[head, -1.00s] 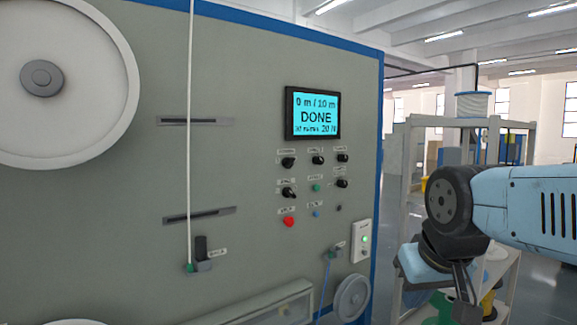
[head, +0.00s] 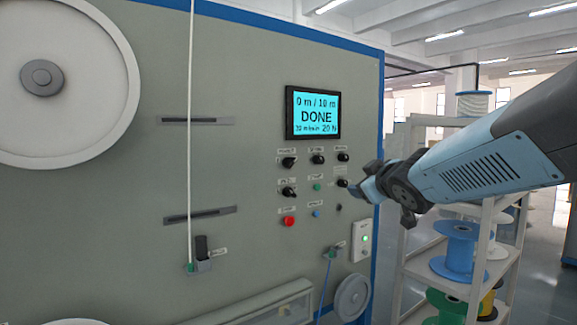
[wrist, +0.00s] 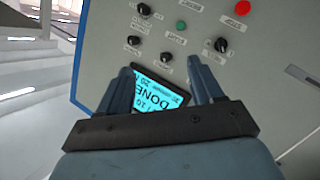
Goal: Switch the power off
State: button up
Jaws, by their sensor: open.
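The grey machine panel (head: 255,120) carries rows of black knobs, with labels too small to read, so I cannot tell which control is the power switch. The right knob of the second row (head: 342,183) is nearest my gripper (head: 362,184); it also shows in the wrist view (wrist: 144,9). A red button (head: 289,221) sits lower left and a green button (head: 317,187) in the middle. My gripper is open and empty, in front of the panel's right edge. In the wrist view its fingers (wrist: 160,80) stand apart with the lit screen (wrist: 155,92) between them.
The screen (head: 313,113) reads DONE. A white box with a green light (head: 361,240) is at the panel's lower right. A white cable (head: 190,120) hangs down the panel. A shelf with a blue spool (head: 460,250) stands at right.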

aim_at(293, 164)
jog(key=w+a+n+y, duration=0.2)
jog(key=w+a, duration=0.3)
jog(key=w+a+r+n+y, duration=0.1)
jog(key=w+a+n+y, duration=0.2)
jog(key=w+a, duration=0.2)
jog(key=w+a+r+n+y, duration=0.1)
jog(key=w+a+n+y, duration=0.1)
jog(key=w+a, duration=0.3)
jog(key=shift+w+r+n+g+y, duration=0.1)
jog(key=shift+w+n+g+y, duration=0.25)
jog(key=shift+y, duration=0.25)
jog(key=shift+c, duration=0.2)
jog(key=c, duration=1)
